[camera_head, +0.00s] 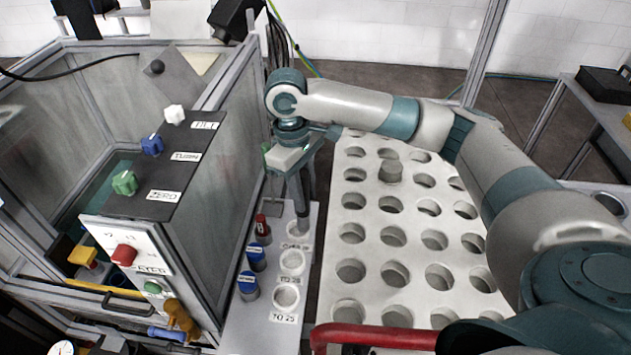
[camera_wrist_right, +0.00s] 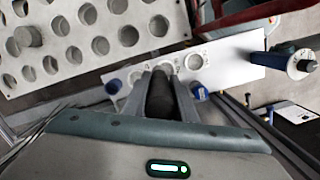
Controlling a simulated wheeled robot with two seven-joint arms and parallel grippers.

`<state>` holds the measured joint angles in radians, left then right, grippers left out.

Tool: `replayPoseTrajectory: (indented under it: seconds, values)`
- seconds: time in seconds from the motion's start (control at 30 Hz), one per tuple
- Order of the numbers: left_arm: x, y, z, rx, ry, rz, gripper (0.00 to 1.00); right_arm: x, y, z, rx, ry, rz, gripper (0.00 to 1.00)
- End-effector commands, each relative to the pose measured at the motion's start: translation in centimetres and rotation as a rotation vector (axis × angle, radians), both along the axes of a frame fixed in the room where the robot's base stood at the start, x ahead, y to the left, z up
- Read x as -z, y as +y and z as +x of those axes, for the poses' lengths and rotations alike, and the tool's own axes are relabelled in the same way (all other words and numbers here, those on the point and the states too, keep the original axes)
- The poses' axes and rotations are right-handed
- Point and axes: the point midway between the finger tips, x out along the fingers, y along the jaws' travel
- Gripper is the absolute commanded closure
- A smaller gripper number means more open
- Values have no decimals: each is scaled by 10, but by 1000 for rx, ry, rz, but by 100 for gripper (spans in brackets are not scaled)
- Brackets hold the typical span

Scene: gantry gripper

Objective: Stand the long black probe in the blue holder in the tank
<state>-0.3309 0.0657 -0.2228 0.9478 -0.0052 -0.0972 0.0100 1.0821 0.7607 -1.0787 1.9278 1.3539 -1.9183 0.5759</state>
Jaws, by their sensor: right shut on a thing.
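My right gripper (camera_head: 292,168) points down over the narrow white shelf and is shut on a dark cylinder, which looks like the long black probe (camera_head: 304,213). In the right wrist view the probe (camera_wrist_right: 160,97) sits between the two fingers (camera_wrist_right: 160,85). Its lower end is at or just above the rearmost round white socket of the shelf; I cannot tell whether it is inside. The glass-walled tank (camera_head: 62,120) stands at the left with teal inside. I cannot make out the blue holder, as the control panel blocks part of the tank. My left gripper is not in view.
The white shelf (camera_head: 245,335) carries round sockets (camera_head: 286,297), two blue-capped pieces (camera_head: 256,258) and a red-topped one (camera_head: 263,229). The tank's control box (camera_head: 165,165) with coloured knobs rises beside it. A white rack (camera_head: 365,277) with many holes is at the right, one holding a grey plug (camera_head: 391,171).

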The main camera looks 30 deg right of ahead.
Motion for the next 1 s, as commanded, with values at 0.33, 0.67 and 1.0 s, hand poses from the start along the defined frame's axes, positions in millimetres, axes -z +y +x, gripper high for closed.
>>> replayPoseTrajectory:
  seconds: [0.33,0.67,1.0]
  values:
    - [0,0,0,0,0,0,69,-16,42,-51,318,-2,0,95]
    - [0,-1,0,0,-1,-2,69,-22,55,-77,481,-1,0,95]
    - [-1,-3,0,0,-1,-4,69,-22,55,-79,490,-1,1,95]
